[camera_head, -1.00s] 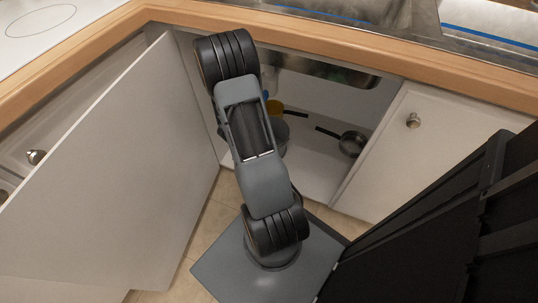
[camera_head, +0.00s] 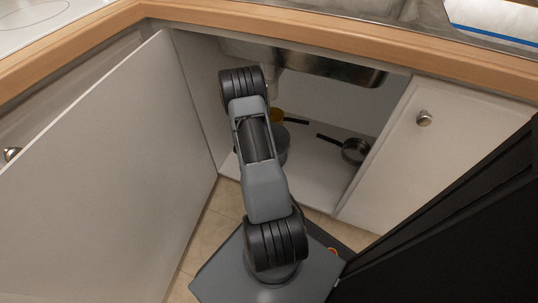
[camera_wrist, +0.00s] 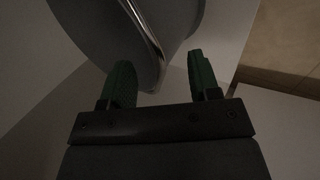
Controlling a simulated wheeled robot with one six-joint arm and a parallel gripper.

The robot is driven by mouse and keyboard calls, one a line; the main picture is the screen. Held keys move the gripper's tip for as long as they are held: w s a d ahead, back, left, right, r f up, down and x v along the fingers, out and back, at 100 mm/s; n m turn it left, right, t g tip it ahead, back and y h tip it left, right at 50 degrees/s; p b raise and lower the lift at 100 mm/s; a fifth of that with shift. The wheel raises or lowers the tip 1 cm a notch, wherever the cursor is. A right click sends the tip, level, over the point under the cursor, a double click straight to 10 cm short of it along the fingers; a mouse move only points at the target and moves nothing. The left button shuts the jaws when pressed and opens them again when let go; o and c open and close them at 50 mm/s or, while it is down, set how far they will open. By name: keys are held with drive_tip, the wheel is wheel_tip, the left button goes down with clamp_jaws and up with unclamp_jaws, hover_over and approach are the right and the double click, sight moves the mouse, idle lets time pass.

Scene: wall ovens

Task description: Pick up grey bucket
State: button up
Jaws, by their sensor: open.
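The grey bucket (camera_head: 283,145) stands on the floor of the open cabinet under the sink, mostly hidden behind my arm in the head view. In the wrist view the bucket (camera_wrist: 95,22) fills the upper left, close to my gripper. Its shiny metal handle (camera_wrist: 146,38) runs down towards the space between the fingers. My gripper (camera_wrist: 162,78) is open, with its two green fingers apart. The left finger overlaps the bucket's side in view; whether they touch I cannot tell. My gripper is hidden behind my arm in the head view.
The open door (camera_head: 95,170) stands left and a closed door (camera_head: 430,150) right. The metal sink (camera_head: 320,68) hangs above.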

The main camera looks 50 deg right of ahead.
drive_tip(key=b+x, duration=0.1)
drive_tip(key=x, duration=0.3)
clamp_jaws()
idle(0.5)
drive_tip(key=shift+s, duration=0.1)
